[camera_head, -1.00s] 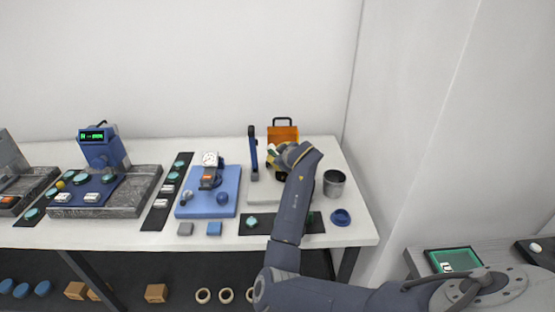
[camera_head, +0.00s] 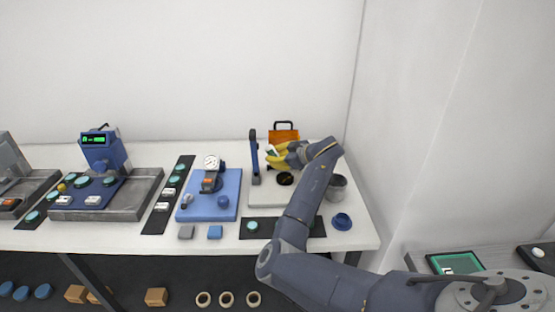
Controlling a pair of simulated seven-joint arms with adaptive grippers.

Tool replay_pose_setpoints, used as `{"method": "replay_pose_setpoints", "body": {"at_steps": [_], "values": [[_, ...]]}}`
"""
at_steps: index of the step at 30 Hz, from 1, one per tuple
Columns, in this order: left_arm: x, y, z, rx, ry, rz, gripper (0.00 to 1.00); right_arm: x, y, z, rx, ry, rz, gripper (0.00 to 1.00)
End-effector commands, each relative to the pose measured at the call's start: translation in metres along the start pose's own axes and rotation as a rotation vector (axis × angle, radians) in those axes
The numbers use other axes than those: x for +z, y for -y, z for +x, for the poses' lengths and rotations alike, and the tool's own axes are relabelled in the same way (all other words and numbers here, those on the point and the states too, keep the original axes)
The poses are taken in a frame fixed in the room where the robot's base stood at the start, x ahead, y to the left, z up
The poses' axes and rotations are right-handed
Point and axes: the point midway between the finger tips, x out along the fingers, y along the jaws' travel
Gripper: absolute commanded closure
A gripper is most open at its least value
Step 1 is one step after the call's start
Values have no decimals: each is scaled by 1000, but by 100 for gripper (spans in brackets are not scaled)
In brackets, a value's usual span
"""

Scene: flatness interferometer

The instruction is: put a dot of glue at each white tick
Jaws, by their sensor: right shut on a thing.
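My right gripper (camera_head: 279,158) is over the pale plate (camera_head: 262,196) at the right part of the bench, in front of the orange box. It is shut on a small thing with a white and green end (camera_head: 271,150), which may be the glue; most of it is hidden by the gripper. A dark round part (camera_head: 285,178) lies on the plate just below the gripper. I cannot make out any white ticks at this size. My left gripper is not in view.
A blue upright post (camera_head: 254,155) stands left of the gripper. The orange box (camera_head: 283,134) is behind it; a grey cup (camera_head: 336,188) and a blue dish (camera_head: 341,221) are to the right. A blue gauge stand (camera_head: 223,183) is further left. A dark mat (camera_head: 284,228) lies in front.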

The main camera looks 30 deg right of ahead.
Motion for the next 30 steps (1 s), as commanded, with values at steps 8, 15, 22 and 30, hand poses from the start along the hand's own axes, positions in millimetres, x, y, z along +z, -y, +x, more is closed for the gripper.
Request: {"method": "replay_pose_setpoints", "body": {"at_steps": [8, 15, 22, 30], "values": [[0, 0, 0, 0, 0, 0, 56, -19, -2, -9, -137, -65, 4, 100], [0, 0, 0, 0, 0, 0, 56, -24, -1, -11, -177, -80, 6, 100], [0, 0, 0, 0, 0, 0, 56, -18, 1, -8, -178, -80, 6, 100], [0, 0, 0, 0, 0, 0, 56, -4, 6, 0, -179, -79, 6, 100]]}}
